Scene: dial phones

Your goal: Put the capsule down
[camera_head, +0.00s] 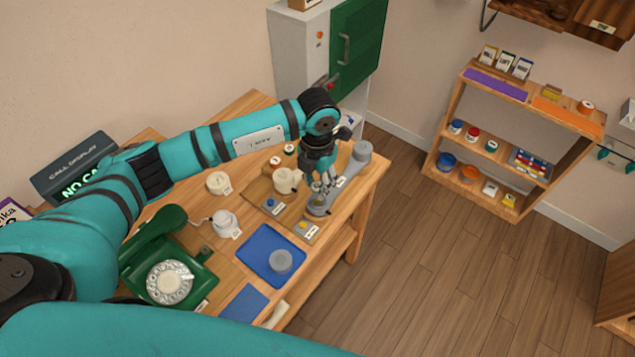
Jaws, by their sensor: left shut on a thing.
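My left gripper (321,187) points down over the right part of the wooden table. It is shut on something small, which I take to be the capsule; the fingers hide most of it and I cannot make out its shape. Just below the fingertips is a round grey cup end (318,208), and a grey bar runs from there to a second grey round end (362,151). I cannot tell whether the held thing touches the cup end. A grey round piece (281,262) lies on the blue tray (262,244). My right gripper is not in view.
A green dial phone (170,282) stands at the table's left, by a call display (75,167). White round parts (219,183) and (225,222) stand mid-table near a cream cup (286,180). A wooden shelf (520,130) stands right; the floor between is clear.

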